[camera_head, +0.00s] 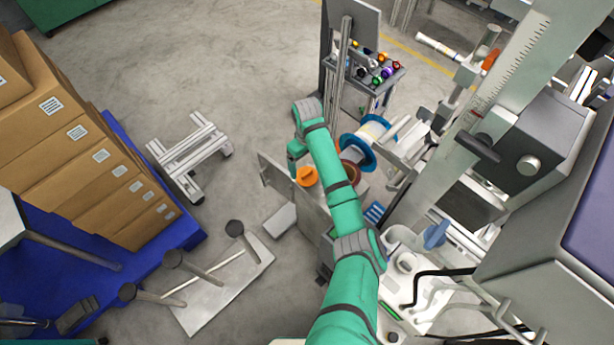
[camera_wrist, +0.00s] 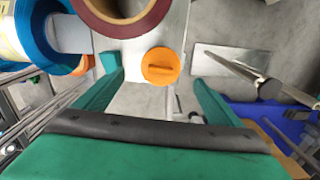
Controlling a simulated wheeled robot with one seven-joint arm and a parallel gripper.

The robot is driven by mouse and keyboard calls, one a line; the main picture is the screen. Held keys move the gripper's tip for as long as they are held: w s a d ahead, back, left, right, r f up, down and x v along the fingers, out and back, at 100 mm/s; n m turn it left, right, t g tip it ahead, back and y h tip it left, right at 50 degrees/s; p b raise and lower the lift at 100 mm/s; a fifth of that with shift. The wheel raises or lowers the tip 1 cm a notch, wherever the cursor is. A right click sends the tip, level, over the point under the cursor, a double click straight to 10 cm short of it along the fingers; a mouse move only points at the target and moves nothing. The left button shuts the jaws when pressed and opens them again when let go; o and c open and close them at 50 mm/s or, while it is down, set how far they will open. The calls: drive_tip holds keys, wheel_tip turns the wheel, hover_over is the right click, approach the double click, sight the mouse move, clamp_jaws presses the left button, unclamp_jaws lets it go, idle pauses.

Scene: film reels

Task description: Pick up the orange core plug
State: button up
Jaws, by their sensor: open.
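The orange core plug (camera_head: 307,176) is a round disc with a raised grip bar across its top. It lies on a pale metal surface, left of my green arm in the head view. In the wrist view the orange core plug (camera_wrist: 161,66) sits between and just beyond my fingertips. My gripper (camera_wrist: 155,72) is open and empty, with a green finger on each side of the plug and apart from it. In the head view the gripper's fingers are mostly hidden by the arm.
A dark red reel (camera_wrist: 120,15) lies close to the plug. A blue-flanged reel (camera_head: 358,152) is mounted on the machine at right. A metal plate with posts (camera_head: 222,285) stands on the floor at lower left. Boxes (camera_head: 75,150) are stacked at far left.

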sight(307, 173)
drive_tip(key=shift+f, duration=3.8)
drive_tip(key=shift+c, duration=0.6)
drive_tip(key=c, duration=1)
drive_tip(key=shift+c, duration=0.2)
